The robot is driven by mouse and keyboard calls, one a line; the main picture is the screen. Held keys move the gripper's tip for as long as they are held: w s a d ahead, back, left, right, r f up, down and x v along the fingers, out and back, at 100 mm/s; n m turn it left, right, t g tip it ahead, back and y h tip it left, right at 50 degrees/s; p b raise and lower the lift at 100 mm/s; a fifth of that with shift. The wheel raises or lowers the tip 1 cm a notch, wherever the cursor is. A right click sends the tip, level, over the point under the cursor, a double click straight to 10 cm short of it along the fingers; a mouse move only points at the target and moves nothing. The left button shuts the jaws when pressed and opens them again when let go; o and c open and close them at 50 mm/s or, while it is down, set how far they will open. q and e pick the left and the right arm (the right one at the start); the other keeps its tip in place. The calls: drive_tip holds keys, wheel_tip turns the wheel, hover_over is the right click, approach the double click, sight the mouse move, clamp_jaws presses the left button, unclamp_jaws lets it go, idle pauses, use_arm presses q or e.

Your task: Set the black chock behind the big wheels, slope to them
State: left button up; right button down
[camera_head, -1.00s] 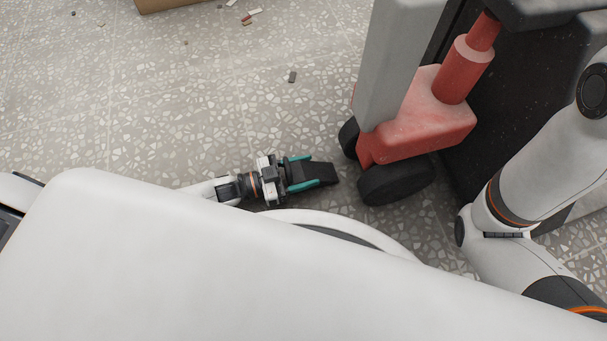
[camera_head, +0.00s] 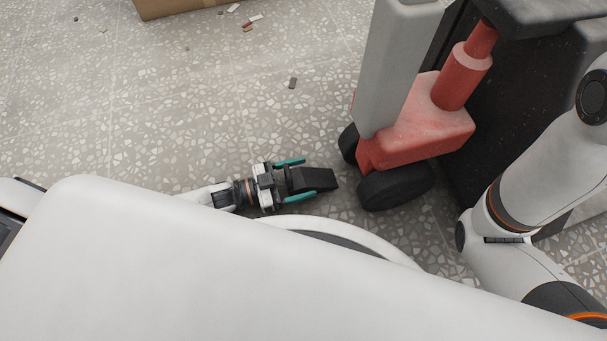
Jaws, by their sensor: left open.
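The black chock (camera_head: 319,179) lies on the floor just left of the big black wheels, with a small gap to the near wheel (camera_head: 396,187). The far wheel (camera_head: 348,143) is partly hidden behind the red frame. Which way the chock's slope faces is hard to make out. My left gripper (camera_head: 309,178) is open, its teal fingers on either side of the chock's rear part, the far finger visibly clear of it. Whether the near finger touches it I cannot tell. My right arm shows at the right, but its gripper is out of view.
The wheels carry a red jack-like frame (camera_head: 425,135) with a grey post (camera_head: 392,70), beside a dark panel (camera_head: 500,110). A cardboard box (camera_head: 175,8) is at the top edge, with small debris (camera_head: 293,82) scattered about.

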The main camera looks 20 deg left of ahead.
use_arm(q)
drive_tip(key=p+v, duration=0.3)
drive_tip(key=v, duration=0.7)
drive_tip(key=shift+r+p, duration=0.1)
drive_tip(key=shift+p, duration=0.25)
drive_tip(key=shift+s+a, duration=0.3)
drive_tip(key=shift+a, duration=0.05)
